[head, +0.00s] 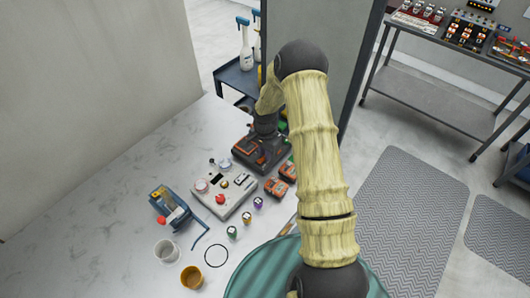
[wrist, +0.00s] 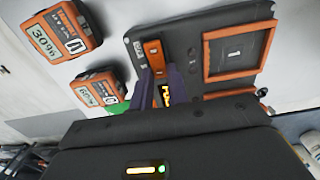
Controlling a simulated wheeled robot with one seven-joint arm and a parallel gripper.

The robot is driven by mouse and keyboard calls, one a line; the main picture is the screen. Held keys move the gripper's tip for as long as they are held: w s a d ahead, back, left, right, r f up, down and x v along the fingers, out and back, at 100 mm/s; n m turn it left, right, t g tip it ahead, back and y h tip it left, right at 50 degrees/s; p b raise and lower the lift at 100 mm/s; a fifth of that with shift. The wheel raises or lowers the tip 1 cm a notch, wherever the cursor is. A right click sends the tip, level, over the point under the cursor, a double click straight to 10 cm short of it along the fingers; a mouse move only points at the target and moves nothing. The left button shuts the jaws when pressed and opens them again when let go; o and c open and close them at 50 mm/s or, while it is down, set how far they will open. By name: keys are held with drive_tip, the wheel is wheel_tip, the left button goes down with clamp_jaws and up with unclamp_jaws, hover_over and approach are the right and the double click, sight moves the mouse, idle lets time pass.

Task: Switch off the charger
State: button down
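The charger (head: 242,158) is a dark unit with orange parts at the back of the white table. In the wrist view its dark panel (wrist: 192,45) fills the upper middle, with an orange rocker switch (wrist: 154,53) and an orange-framed square marked 1 (wrist: 235,52). My gripper (head: 263,140) is over the charger, partly hiding it in the head view. In the wrist view my gripper (wrist: 162,80) has two dark fingers a little apart, just below the switch. A small lit orange display shows between them. I cannot tell whether a finger touches the switch.
Two orange battery packs (head: 275,187) lie beside the charger, one reading 30% (wrist: 62,38). A grey partition (head: 325,45) rises behind my arm.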

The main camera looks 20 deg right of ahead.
drive_tip(key=shift+a+f+b, duration=0.1)
drive_tip(key=shift+b, duration=0.3)
drive_tip(key=shift+h+b, duration=0.3)
drive_tip(key=shift+b, duration=0.05)
drive_tip(key=t+h+b, duration=0.1)
drive_tip(key=b, duration=0.2)
drive_tip(key=shift+s+a, duration=0.15)
drive_tip(key=shift+a, duration=0.05)
drive_tip(key=shift+s+a+t+h+b, duration=0.15)
drive_tip(key=shift+t+h+b, duration=0.25)
drive_tip(key=shift+b, duration=1.15)
drive_tip(key=shift+r+h+b, duration=0.25)
drive_tip(key=shift+h+b, duration=0.1)
drive_tip(key=shift+h, duration=0.05)
drive_tip(key=c, duration=1.4)
unclamp_jaws()
drive_tip(key=shift+o, duration=0.2)
